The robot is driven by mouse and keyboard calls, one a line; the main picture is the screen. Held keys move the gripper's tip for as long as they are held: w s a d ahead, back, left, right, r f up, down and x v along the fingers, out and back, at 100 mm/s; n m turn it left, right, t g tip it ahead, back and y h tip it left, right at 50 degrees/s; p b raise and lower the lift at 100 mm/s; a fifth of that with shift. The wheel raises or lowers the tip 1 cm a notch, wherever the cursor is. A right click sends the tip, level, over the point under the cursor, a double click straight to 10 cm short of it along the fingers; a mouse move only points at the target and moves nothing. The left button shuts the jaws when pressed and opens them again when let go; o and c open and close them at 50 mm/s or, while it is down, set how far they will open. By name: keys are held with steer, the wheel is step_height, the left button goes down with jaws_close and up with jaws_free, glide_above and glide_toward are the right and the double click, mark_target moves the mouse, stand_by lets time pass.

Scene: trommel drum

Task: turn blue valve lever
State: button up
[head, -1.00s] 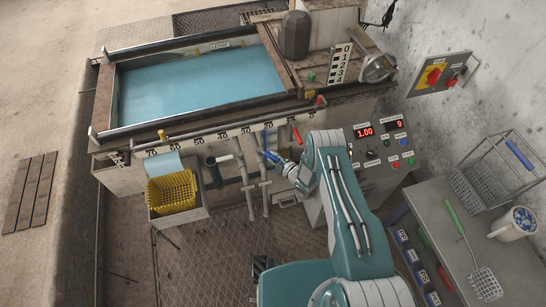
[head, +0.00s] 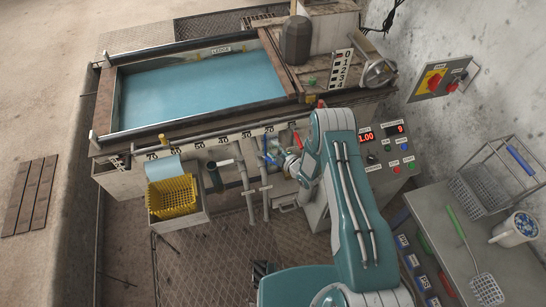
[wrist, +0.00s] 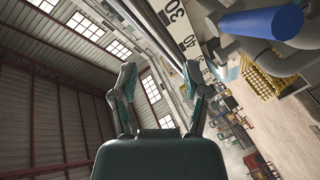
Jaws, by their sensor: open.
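The blue valve lever (head: 266,143) is on the front of the machine, by the pipes below the number scale. Its blue handle (wrist: 260,22) also shows at the top right of the wrist view, off to the right of both fingers. My gripper (head: 277,150) is right beside the lever in the head view and hides part of it. In the wrist view my gripper (wrist: 160,80) has its two fingers spread, with nothing between them. Whether a finger touches the lever I cannot tell.
A red lever (head: 297,139) is close to my arm. Grey pipes (head: 247,190) and a yellow basket (head: 172,197) are to the left. A panel with red displays (head: 382,131) is to the right. A side table (head: 475,240) holds a wire basket and mug.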

steer(key=shift+r, duration=0.85)
steer(key=shift+a, duration=0.1)
steer(key=shift+s+a+f, duration=0.2)
steer(key=shift+s, duration=0.1)
steer(key=c, duration=0.7)
steer(key=s+f, duration=0.1)
steer(key=s, duration=0.1)
steer(key=s+a+f+t+h, duration=0.1)
steer(key=s, duration=0.1)
steer(key=s+a+f+m+h, duration=0.1)
steer(key=s+f, duration=0.1)
steer(key=s, duration=0.1)
steer(key=shift+t, duration=0.4)
jaws_close()
steer(key=s+d+f+t+h, duration=0.2)
steer(key=s+f+h, duration=0.1)
steer(key=s, duration=0.6)
glide_toward(273, 161)
steer(key=w+a, duration=0.3)
steer(key=a, duration=0.2)
steer(key=shift+n+h, duration=0.3)
steer(key=shift+h, duration=0.1)
steer(key=shift+w+d+f, duration=0.25)
steer(key=shift+w, duration=0.35)
steer(key=shift+w+d+f, duration=0.25)
steer(key=shift+w+d, duration=0.05)
steer(key=shift+w, duration=0.3)
steer(key=shift+w+d+f, duration=0.25)
steer(key=shift+w, duration=0.35)
